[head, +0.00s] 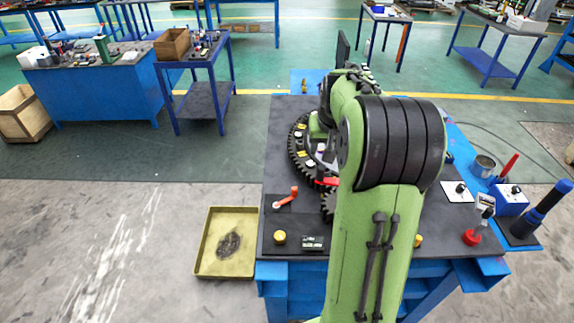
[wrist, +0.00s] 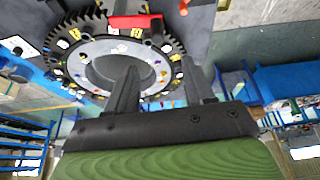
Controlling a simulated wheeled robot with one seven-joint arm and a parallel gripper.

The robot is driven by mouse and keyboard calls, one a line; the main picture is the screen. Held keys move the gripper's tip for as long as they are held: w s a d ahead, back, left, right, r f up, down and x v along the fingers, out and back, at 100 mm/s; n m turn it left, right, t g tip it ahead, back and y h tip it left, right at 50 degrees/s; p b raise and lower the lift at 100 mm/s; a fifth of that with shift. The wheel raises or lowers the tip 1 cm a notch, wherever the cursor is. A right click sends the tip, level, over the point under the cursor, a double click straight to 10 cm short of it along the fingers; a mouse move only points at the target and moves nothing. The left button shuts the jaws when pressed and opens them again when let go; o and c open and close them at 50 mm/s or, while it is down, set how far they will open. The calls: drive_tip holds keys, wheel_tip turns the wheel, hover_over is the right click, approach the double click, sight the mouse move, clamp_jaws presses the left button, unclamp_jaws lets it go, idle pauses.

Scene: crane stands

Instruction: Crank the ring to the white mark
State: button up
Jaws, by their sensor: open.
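The dark toothed ring (head: 297,154) lies on the bench, partly hidden by my arm in the head view. It bears yellow and white patches, and I cannot tell which white one is the mark. In the wrist view the ring (wrist: 62,50) shows its teeth and a pale inner band. A red piece (wrist: 135,23) sits at its edge. A small gear (head: 328,205) shows beside the ring. An orange-red crank handle (head: 287,196) stands on a dark plate left of that gear. My gripper (wrist: 160,75) is open and empty, its fingers over the ring's side; the head view hides it.
A yellow tray (head: 228,243) lies on the floor left of the bench. A yellow button (head: 280,237) and a small dark box (head: 313,242) are at the bench front. A tin (head: 483,166), a blue box (head: 511,200) and a blue-black upright tool (head: 540,212) stand at right.

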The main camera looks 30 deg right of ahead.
sight(321, 168)
drive_tip(key=x, duration=1.5)
drive_tip(key=shift+s+d+f, duration=0.1)
drive_tip(key=shift+d+f, duration=0.1)
drive_tip(key=shift+f, duration=0.15)
drive_tip(key=shift+c, duration=0.3)
clamp_jaws()
